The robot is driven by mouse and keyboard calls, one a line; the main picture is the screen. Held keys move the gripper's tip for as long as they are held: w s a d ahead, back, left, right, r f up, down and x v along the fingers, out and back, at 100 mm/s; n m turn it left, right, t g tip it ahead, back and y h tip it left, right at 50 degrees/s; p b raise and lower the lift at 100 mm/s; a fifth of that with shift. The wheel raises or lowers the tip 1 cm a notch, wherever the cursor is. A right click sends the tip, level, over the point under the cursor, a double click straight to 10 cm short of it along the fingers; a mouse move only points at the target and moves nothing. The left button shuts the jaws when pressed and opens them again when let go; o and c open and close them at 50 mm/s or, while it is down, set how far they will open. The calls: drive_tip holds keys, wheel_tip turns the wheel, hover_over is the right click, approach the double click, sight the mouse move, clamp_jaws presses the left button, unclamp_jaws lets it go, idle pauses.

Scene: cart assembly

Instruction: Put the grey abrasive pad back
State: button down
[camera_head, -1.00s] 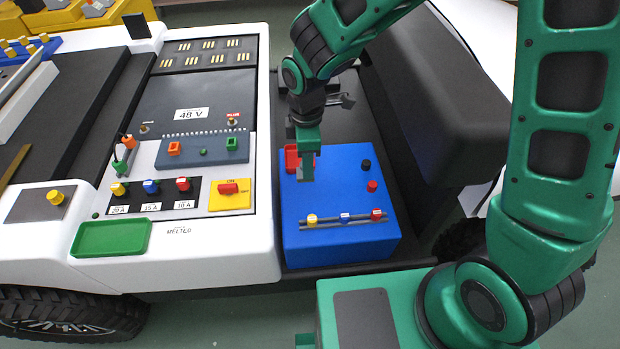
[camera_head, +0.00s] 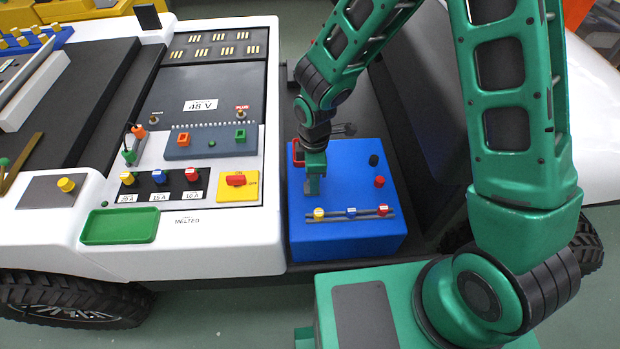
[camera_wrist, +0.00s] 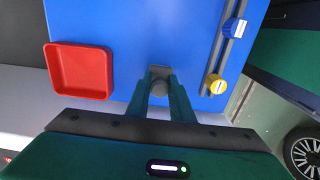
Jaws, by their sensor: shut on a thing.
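My gripper (camera_head: 314,190) points down over the left part of the blue box (camera_head: 345,238). In the wrist view its fingers (camera_wrist: 160,92) are closed on a small grey piece with a round grip, which looks like the grey abrasive pad (camera_wrist: 160,72). The pad lies over the blue top; whether it touches the surface I cannot tell. In the head view the fingers hide most of the pad. A red tray (camera_wrist: 80,72) sits on the box to the left of the fingers in the wrist view. It is partly hidden behind my gripper in the head view (camera_head: 297,152).
A rail with yellow (camera_head: 319,213), blue and red fuses runs along the box's front, close to my gripper. Black (camera_head: 374,160) and red (camera_head: 380,182) knobs stand at its right. A green tray (camera_head: 120,227) lies empty on the white cart at left.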

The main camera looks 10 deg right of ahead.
drive_tip(key=c, duration=1.6)
unclamp_jaws()
drive_tip(key=shift+o, duration=0.2)
wheel_tip(320, 180, up, 12)
